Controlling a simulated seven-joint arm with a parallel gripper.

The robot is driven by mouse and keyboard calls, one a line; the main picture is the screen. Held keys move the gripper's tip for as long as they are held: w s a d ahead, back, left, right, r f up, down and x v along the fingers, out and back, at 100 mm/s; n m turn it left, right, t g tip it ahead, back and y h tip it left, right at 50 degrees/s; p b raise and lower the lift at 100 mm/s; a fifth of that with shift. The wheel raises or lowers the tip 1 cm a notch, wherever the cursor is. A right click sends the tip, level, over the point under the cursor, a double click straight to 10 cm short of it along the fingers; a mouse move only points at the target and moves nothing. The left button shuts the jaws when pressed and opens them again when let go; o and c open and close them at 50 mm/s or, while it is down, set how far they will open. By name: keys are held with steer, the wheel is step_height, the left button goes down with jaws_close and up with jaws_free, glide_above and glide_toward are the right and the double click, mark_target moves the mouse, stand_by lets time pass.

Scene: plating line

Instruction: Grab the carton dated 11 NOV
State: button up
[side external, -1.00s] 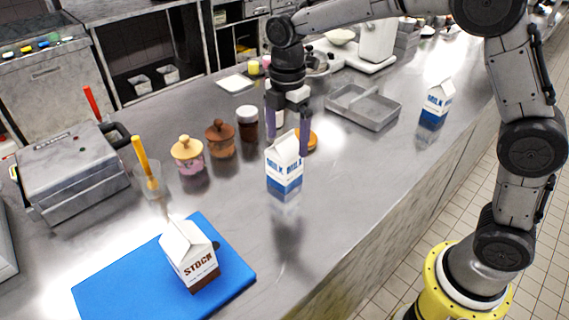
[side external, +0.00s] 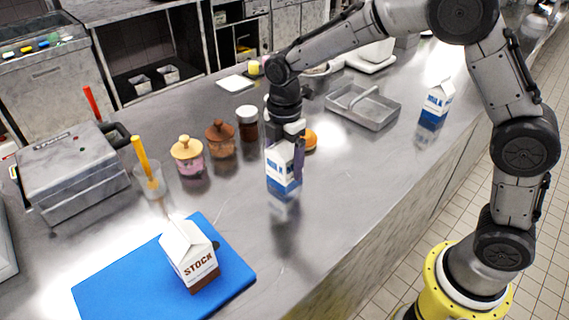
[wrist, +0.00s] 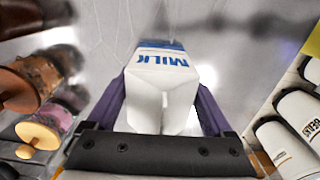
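A white and blue MILK carton (side external: 283,168) stands upright on the steel counter, in the middle of the side external view. It also shows in the wrist view (wrist: 162,85), gable top toward the camera. My gripper (side external: 285,150) is lowered over it from above; in the wrist view its purple fingers (wrist: 162,98) are on both sides of the carton, close to its walls. I see no clear grip on it. A second blue and white milk carton (side external: 436,103) stands at the right. A white and brown STOCK carton (side external: 190,257) stands on the blue board (side external: 122,285). No date is readable on any carton.
Two lidded jars (side external: 188,157) and a dark jar with a white lid (side external: 247,124) stand left of the gripper. A grey divided tray (side external: 362,107) lies behind right. A glass with a yellow-handled tool (side external: 149,178) and a grill press (side external: 70,170) are at left.

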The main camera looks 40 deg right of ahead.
steer(key=shift+r, duration=0.1)
jaws_close()
